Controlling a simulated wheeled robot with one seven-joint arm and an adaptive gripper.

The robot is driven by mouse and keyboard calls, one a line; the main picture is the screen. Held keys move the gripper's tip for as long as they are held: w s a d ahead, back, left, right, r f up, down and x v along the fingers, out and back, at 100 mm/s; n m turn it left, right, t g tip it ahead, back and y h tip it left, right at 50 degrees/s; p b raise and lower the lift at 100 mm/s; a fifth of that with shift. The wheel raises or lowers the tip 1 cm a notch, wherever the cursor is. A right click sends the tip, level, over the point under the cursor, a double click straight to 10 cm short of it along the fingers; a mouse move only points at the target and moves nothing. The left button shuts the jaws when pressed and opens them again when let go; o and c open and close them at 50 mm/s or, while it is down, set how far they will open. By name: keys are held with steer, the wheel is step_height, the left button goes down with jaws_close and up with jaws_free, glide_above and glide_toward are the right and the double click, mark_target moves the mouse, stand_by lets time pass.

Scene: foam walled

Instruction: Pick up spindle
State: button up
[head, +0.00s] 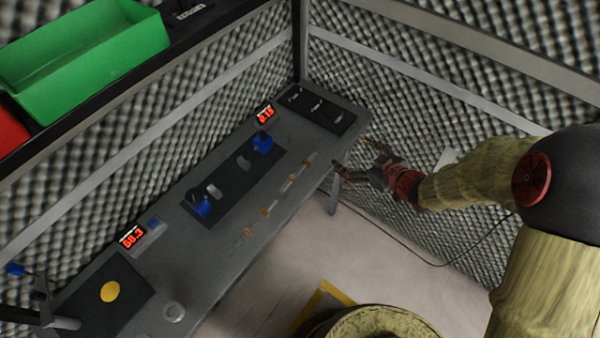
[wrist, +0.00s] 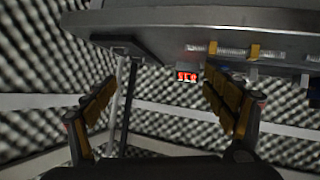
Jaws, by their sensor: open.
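A thin pale rod with brass-coloured pieces, which looks like the spindle (head: 285,187), lies along the front edge of the grey bench (head: 225,262). In the wrist view a silvery rod (wrist: 235,52) with yellow blocks shows at the upper right, on the bench. I cannot tell where the spindle ends and its supports begin. My gripper (head: 352,155) is just off the bench's far right end, to the right of the rod and apart from it. In the wrist view its two fingers (wrist: 162,108) are spread wide, with nothing between them.
Two blue clamp-like parts (head: 262,142) stand on a dark plate behind the rod. A black tray (head: 317,110) lies at the bench's far end. Red displays (head: 131,237) stand along the back. A green bin (head: 85,55) sits on a shelf. Foam walls close in behind my gripper.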

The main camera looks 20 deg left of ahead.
mark_target(305, 177)
steer(key=s+a+f+g+y, duration=0.1)
steer(key=s+a, duration=0.1)
steer(key=s+a+f+n+g+y, duration=0.1)
steer(key=s+a+f, duration=0.1)
steer(key=s, duration=0.1)
steer(key=s+a+f+y, duration=0.2)
steer(key=shift+s+a+f+n+g+b, duration=0.15)
steer(key=shift+s+a+n+g+b, duration=0.15)
steer(key=shift+g, duration=0.1)
steer(key=shift+y, duration=0.3)
steer(key=b+x, duration=0.2)
steer(key=x, duration=0.4)
steer(key=shift+a+f, duration=0.1)
steer(key=shift+a, duration=0.3)
steer(key=shift+w+a, duration=0.25)
steer(key=shift+a, duration=0.1)
steer(key=shift+c, duration=0.9)
steer(key=c, duration=1.3)
